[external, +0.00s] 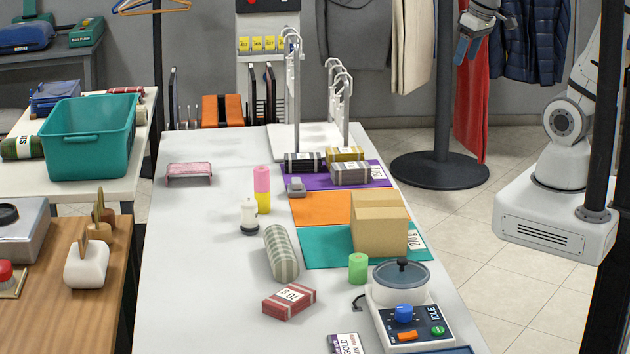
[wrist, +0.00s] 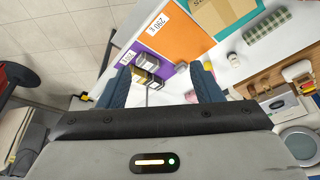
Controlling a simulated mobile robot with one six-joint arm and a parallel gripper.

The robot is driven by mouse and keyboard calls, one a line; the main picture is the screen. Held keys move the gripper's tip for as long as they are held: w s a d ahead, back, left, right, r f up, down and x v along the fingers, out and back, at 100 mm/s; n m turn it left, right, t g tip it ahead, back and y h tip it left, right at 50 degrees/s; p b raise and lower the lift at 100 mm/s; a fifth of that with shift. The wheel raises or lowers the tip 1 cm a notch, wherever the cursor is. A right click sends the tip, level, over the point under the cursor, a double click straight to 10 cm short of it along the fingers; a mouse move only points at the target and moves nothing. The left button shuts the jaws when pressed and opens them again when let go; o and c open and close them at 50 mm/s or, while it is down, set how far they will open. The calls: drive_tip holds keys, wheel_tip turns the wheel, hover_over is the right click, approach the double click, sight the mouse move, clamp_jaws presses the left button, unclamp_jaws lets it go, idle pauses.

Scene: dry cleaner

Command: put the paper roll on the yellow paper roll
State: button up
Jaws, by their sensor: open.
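A green paper roll (external: 358,267) stands upright near the table's right side, in front of the cardboard box and beside the pot. My gripper (external: 468,48) is raised at the upper right, beyond the table's right edge and far from the rolls. Its blue fingers are apart and empty, and they also show in the wrist view (wrist: 162,88). I cannot make out the rolls clearly in the wrist view.
A cardboard box (external: 380,226) stands on the teal mat (external: 318,248). A white bottle (external: 249,217) stands close to the yellow roll. A striped roll (external: 281,253) and a red packet (external: 289,302) lie in front. A metal hanger rack (external: 297,95) rises at the back.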

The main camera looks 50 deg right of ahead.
drive_tip(key=s+f, duration=0.2)
drive_tip(key=s, duration=0.1)
drive_tip(key=s+f, duration=0.1)
drive_tip(key=shift+s+d, duration=0.3)
drive_tip(key=shift+f, duration=0.15)
